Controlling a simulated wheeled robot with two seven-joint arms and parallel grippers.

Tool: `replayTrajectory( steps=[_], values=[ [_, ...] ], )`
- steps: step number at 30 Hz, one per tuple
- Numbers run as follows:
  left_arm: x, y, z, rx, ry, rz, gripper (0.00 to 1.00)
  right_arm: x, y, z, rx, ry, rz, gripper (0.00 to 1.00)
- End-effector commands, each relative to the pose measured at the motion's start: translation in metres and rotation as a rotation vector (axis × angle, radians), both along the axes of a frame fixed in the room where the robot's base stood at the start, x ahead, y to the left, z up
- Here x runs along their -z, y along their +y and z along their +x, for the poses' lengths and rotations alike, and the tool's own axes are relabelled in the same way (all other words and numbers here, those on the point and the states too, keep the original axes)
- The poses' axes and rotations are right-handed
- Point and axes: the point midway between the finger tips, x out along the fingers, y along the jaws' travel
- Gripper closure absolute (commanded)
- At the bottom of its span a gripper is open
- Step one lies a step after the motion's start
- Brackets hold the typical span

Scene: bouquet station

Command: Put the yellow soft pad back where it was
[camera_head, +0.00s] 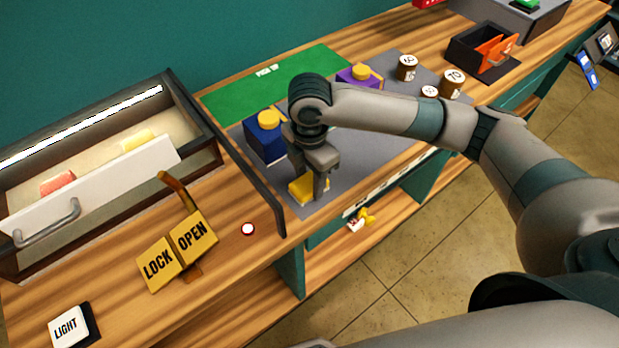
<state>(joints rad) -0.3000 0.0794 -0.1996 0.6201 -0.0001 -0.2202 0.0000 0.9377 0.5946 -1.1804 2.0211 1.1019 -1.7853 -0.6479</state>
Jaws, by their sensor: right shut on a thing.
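A yellow block-like pad (300,193) is between the fingers of my right gripper (313,188), low over the front part of the grey mat (345,183). The fingers hide part of it, and I cannot tell whether it touches the mat. Another yellow pad (137,140) lies inside the glass-fronted case (215,150) on the left, partly hidden behind its white front panel (100,185). A red pad (57,184) lies in the same case. My left gripper is not in view.
A blue box with a yellow knob (268,135) stands just behind my right gripper. A purple box (358,78) and several round weights (406,68) stand farther back. The yellow LOCK/OPEN sign (178,252) and a LIGHT switch (68,325) are at the front left.

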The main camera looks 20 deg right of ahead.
Motion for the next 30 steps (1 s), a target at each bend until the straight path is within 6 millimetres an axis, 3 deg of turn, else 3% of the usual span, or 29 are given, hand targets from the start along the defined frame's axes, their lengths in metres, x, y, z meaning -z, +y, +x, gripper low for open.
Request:
replayTrajectory(
  steps=[2,3,5,19,23,30],
  values=[
    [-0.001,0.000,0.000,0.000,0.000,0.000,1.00,0.002,0.000,0.000,0.000,0.001,0.000,0.79],
    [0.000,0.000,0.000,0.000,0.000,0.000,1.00,0.002,0.000,0.000,0.000,0.001,0.000,0.51],
    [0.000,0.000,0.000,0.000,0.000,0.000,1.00,0.002,0.000,0.000,0.000,0.001,0.000,0.40],
    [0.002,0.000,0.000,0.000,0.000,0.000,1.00,-0.005,0.000,0.000,-0.001,-0.001,0.000,0.40],
    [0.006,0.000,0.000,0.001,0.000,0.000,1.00,-0.016,0.001,0.001,-0.001,-0.002,0.002,0.40],
    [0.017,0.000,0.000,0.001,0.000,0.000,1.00,-0.055,0.001,0.001,-0.001,-0.004,0.001,0.40]
  ],
)
